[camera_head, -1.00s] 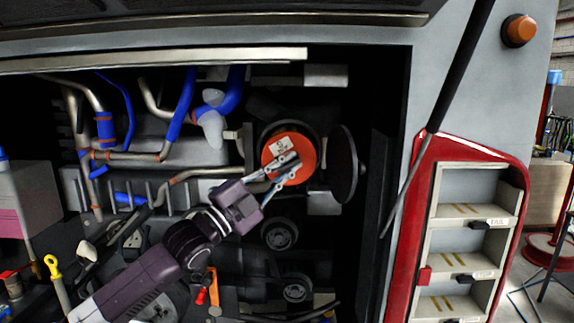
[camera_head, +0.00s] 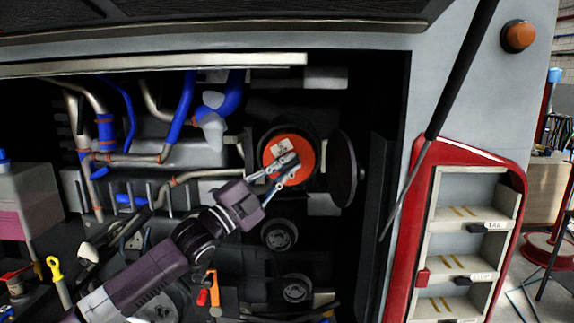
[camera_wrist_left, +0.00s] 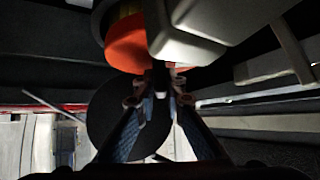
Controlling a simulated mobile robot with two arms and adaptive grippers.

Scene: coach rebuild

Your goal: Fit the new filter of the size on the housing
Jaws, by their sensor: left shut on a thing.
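The filter, with its round orange end (camera_head: 304,153) and a white label, sits in the mouth of the dark round housing (camera_head: 289,127). How deep it sits I cannot tell. The size on the label is too small to read. My left gripper (camera_head: 285,168) is shut at the middle of the orange end, its fingers over the face. In the left wrist view the fingers (camera_wrist_left: 157,92) meet in front of the orange filter (camera_wrist_left: 125,45); the exact grip spot is dark. The black disc cover (camera_head: 343,170) stands open to the right of the housing. My right gripper is not in view.
Pipes with blue hoses (camera_head: 182,110) run left of the housing. Two dark pulleys (camera_head: 279,235) lie below it. A red-framed rack (camera_head: 408,250) with labelled shelves stands right, behind a slanting black strut (camera_head: 455,80). A yellow-handled dipstick (camera_head: 54,268) is at lower left.

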